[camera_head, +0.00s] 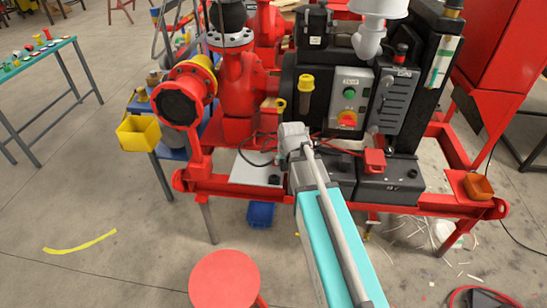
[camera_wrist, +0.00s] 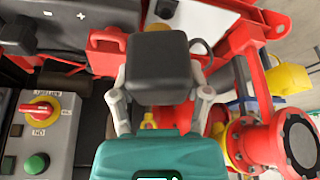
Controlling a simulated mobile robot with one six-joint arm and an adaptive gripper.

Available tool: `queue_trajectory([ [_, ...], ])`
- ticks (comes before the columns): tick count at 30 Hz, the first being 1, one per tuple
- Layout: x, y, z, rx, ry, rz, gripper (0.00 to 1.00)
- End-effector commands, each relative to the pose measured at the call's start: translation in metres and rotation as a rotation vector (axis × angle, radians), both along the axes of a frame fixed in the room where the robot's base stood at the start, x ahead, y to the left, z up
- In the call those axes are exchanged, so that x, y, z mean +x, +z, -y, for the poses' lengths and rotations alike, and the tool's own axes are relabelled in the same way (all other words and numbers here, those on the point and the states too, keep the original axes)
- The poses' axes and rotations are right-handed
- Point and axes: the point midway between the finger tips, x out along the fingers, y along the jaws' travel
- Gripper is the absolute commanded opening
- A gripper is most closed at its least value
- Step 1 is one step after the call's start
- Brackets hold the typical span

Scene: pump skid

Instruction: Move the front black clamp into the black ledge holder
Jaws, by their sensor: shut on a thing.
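My gripper (camera_wrist: 158,82) is shut on the black clamp (camera_wrist: 157,55), a dark block between its two grey fingers in the wrist view. In the head view my gripper (camera_head: 292,138) is over the front of the skid, and my arm hides the held clamp. A red clamp (camera_head: 374,160) is at the black battery (camera_head: 390,182); it also shows in the wrist view (camera_wrist: 108,42). A small black piece (camera_head: 275,180) is on the pale plate (camera_head: 250,170) left of my arm. I cannot tell which part is the black ledge holder.
A control box (camera_head: 349,98) with a green button and red-yellow switch stands behind my gripper. Red and black cables lie near it. A red pump pipe (camera_head: 240,80) rises at the left. An orange bin (camera_head: 478,187) is at the right and a yellow bin (camera_head: 138,132) at the left.

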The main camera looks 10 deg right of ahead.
Motion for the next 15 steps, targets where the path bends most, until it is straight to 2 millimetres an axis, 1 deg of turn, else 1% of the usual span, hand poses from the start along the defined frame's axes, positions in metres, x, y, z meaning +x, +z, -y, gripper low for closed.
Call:
queue_trajectory([
  [5,0.002,-0.002,-0.002,0.0,0.004,0.0,0.01],
  [8,0.008,-0.007,-0.003,0.0,0.008,0.0,0.01],
  [11,0.017,-0.016,-0.004,0.0,0.012,0.0,0.01],
  [15,0.038,-0.033,-0.005,0.0,0.023,0.0,0.01],
])
